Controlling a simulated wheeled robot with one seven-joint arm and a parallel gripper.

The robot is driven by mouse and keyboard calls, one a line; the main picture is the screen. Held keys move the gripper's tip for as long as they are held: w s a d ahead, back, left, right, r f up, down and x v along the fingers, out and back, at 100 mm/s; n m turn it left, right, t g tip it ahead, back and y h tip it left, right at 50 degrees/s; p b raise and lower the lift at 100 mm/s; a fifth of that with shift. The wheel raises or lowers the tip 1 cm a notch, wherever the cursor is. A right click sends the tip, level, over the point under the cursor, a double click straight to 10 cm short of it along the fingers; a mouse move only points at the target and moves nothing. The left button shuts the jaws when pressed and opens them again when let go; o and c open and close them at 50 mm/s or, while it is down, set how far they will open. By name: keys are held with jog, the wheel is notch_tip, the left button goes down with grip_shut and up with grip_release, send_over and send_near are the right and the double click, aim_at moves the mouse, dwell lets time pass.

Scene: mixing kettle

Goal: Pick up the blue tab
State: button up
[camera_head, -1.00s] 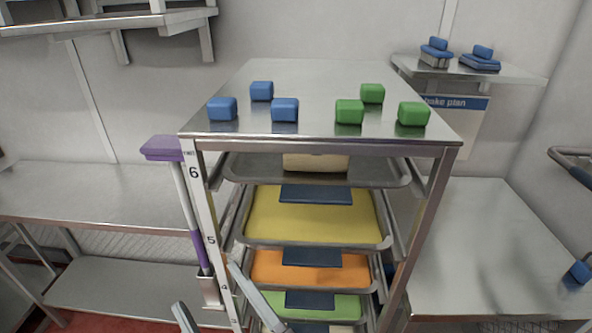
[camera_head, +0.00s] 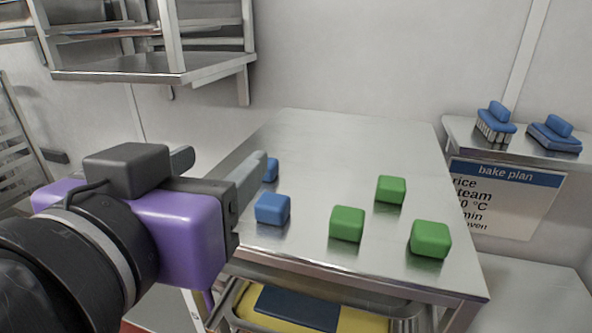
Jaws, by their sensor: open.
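The blue tabs appear to be the small blue blocks on the steel rack top. One blue tab (camera_head: 272,208) stands in plain view near the rack's front. A second blue tab (camera_head: 271,171) shows only in part, behind my gripper's near finger. The third, seen earlier, is hidden, probably behind my gripper. My gripper (camera_head: 227,157), with a purple body and grey fingers, reaches in from the left over the rack's left side. Its fingers are apart, with nothing seen between them. Whether it touches a tab cannot be told.
Three green blocks (camera_head: 347,223) stand on the rack top (camera_head: 330,140), right of the blue ones. A right shelf holds a blue-topped brush (camera_head: 496,122) and a blue pad (camera_head: 554,135), above a bake plan sign (camera_head: 495,200). A wall shelf (camera_head: 130,68) is at upper left.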

aim_at(270, 203)
jog(key=d+f+g, duration=0.1)
jog(key=f, duration=0.1)
jog(key=s+d+f+m+g, duration=0.1)
jog(key=d+f+g+h, duration=0.1)
jog(key=f, duration=0.1)
jog(key=shift+s+f+m, duration=0.2)
jog(key=shift+f+m, duration=0.1)
jog(key=shift+f, duration=0.05)
jog(key=p+x, duration=0.2)
jog(key=x, duration=0.5)
jog(key=shift+w+r+p, duration=0.1)
jog(key=shift+w+p, duration=0.2)
jog(key=shift+p, duration=0.05)
jog(key=shift+c, duration=0.2)
grip_shut()
